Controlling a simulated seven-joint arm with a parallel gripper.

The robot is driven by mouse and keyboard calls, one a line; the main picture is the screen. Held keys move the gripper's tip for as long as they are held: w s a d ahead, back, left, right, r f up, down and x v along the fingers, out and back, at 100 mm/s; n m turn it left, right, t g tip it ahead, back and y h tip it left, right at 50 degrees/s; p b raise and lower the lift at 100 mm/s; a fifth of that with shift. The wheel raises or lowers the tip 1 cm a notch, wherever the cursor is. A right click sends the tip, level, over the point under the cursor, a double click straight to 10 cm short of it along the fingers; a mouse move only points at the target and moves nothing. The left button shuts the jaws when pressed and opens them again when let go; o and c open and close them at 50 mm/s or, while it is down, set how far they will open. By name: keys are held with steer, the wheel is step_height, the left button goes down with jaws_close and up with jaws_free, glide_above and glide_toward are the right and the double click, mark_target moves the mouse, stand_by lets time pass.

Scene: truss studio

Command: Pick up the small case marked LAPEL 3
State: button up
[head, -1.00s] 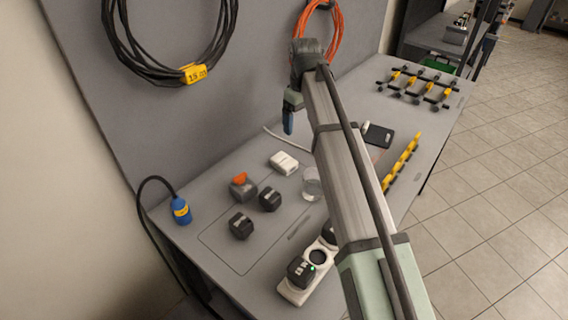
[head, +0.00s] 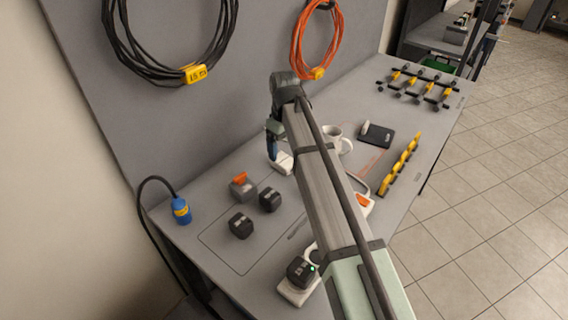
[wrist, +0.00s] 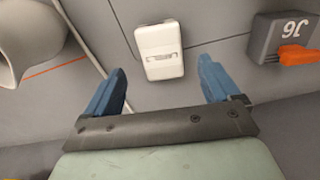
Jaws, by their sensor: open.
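A small white case (head: 284,162) lies on the bench below my gripper (head: 273,146). In the wrist view the white case (wrist: 159,50) sits ahead, between the two blue fingers of my gripper (wrist: 162,72). It has a small marking on its top face that I cannot read. The fingers are wide apart and empty, and appear above the case rather than around it. In the head view my gripper partly hides the case.
A grey block with an orange part (head: 241,186) and two dark blocks (head: 269,199) stand nearby. In the wrist view, a white mug (wrist: 25,40) and a pale cable (wrist: 84,50) are left of the case. A charger strip (head: 297,290) is partly behind my arm.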

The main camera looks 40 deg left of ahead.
mark_target(284, 159)
steer(key=shift+s+f, duration=0.1)
steer(key=shift+f, duration=2.6)
steer(key=shift+c, duration=0.3)
steer(key=c, duration=1)
steer(key=shift+r, duration=0.15)
steer(key=shift+c, duration=0.2)
